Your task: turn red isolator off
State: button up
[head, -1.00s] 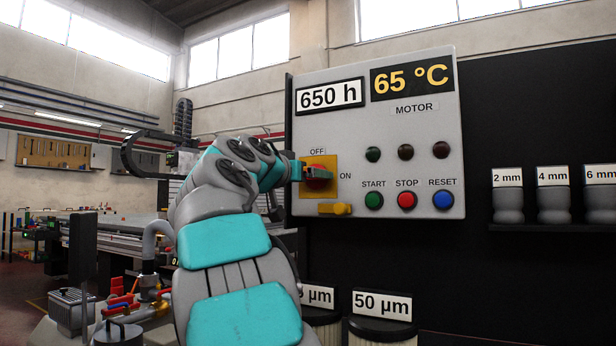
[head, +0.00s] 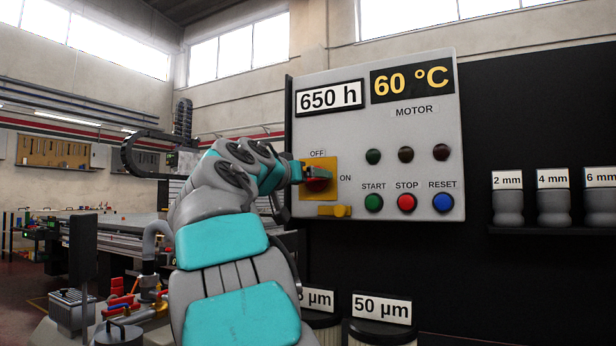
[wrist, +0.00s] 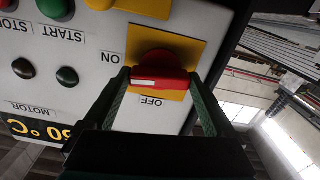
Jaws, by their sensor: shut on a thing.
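The red isolator handle (head: 317,186) sits on a yellow square plate (head: 331,166) on the grey control panel, with OFF printed above and ON to the right. My gripper (head: 306,174) is at the handle from the left and partly covers it. In the wrist view, which is upside down, the red handle (wrist: 160,82) with a white mark lies between the two dark fingers of my gripper (wrist: 160,76). The fingers are shut on it, one at each side. The head view does not clearly show which label the handle points to.
A yellow part (head: 334,211) sticks out just below the isolator plate. Green START (head: 373,202), red STOP (head: 407,202) and blue RESET (head: 443,201) buttons are to the right. The display (head: 412,82) reads 60 °C. Labelled cups stand on a shelf at far right.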

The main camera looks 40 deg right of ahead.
jog(key=shift+n+p, duration=3.75)
jog(key=shift+n, duration=4.45)
jog(key=o, duration=1.1)
jog(key=shift+c, duration=0.2)
jog(key=shift+a, duration=0.15)
